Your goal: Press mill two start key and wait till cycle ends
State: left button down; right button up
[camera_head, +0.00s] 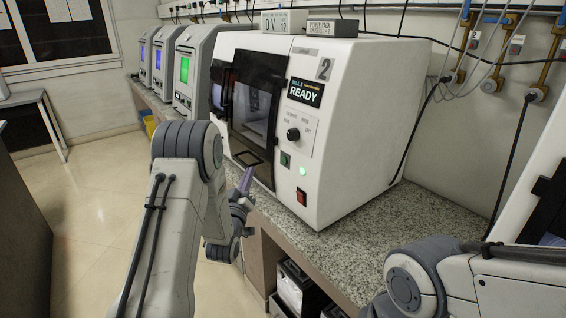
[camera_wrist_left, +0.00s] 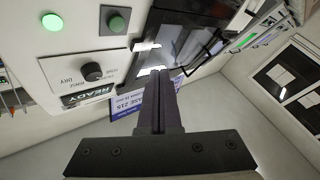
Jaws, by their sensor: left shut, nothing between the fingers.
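Mill two (camera_head: 345,130) is a white machine marked 2, and its display (camera_head: 304,92) reads READY. Its front has a black knob (camera_head: 293,134), a dark green start key (camera_head: 285,159), a lit green lamp (camera_head: 303,171) and a red switch (camera_head: 301,196). The left wrist view shows the start key (camera_wrist_left: 117,20), lamp (camera_wrist_left: 52,22) and knob (camera_wrist_left: 93,72) upside down. My left gripper (camera_head: 247,178) is shut and empty, in front of the mill below its dark window door (camera_head: 252,100). Its fingers (camera_wrist_left: 158,85) are apart from the key. My right gripper is out of view.
The mill stands on a speckled counter (camera_head: 440,215). More machines (camera_head: 190,75) with lit screens line the counter at left. A power pack box (camera_head: 332,27) sits on top of the mill. Hoses and cables hang at right. The floor (camera_head: 90,200) at left is clear.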

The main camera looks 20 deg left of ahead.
aim_at(284, 160)
pick_arm(q)
jog(key=w+d, duration=0.5)
jog(key=w, duration=0.2)
jog(key=shift+d+f, duration=0.2)
jog(key=shift+d, duration=0.05)
dwell(0.4)
dwell(1.7)
jog(key=shift+w+d+b, duration=0.3)
jog(key=shift+b, duration=0.25)
